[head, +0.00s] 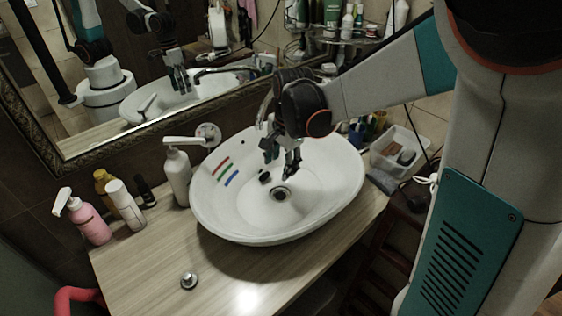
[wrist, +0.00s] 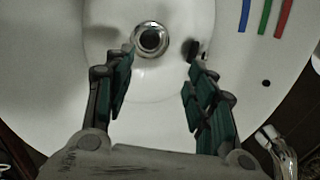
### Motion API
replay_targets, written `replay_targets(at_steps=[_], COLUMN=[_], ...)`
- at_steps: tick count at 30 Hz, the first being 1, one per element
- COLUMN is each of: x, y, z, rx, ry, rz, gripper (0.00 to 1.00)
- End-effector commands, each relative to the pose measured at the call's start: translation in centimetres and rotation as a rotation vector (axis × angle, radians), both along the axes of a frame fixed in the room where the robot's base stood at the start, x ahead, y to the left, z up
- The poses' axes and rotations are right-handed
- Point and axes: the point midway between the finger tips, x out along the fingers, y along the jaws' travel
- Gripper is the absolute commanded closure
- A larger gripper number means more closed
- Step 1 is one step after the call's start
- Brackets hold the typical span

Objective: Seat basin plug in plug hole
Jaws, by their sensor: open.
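The plug hole (head: 281,193) is a chrome ring with a dark centre in the floor of the white basin (head: 335,190). It also shows in the wrist view (wrist: 150,40), just beyond my fingertips. A small dark piece (head: 264,177) lies in the basin beside the hole, and by my right fingertip in the wrist view (wrist: 193,48). A small round chrome piece with a knob (head: 189,281) stands on the counter. I cannot tell for certain which is the plug. My gripper (head: 282,163) is open and empty above the basin floor; its fingers are spread in the wrist view (wrist: 160,62).
A white pump bottle (head: 177,175) stands against the basin's left side. A pink pump bottle (head: 88,220) and several small bottles stand farther left. The wooden counter (head: 140,262) is mostly clear in front. A mirror is behind, and a white bin (head: 398,152) is at right.

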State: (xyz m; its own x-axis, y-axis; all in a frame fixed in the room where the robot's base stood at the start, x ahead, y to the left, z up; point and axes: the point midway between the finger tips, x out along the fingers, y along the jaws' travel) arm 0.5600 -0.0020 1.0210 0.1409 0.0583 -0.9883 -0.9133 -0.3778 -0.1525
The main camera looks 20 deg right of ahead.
Motion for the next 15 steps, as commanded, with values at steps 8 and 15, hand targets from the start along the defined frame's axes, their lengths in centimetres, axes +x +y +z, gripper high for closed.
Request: replay_targets(at_steps=[8,15], x=[0.0,0.0], y=[0.0,0.0], z=[0.1,2.4], rx=[0.0,0.0], ry=[0.0,0.0], rz=[0.0,0.0], gripper=[0.49,0.49])
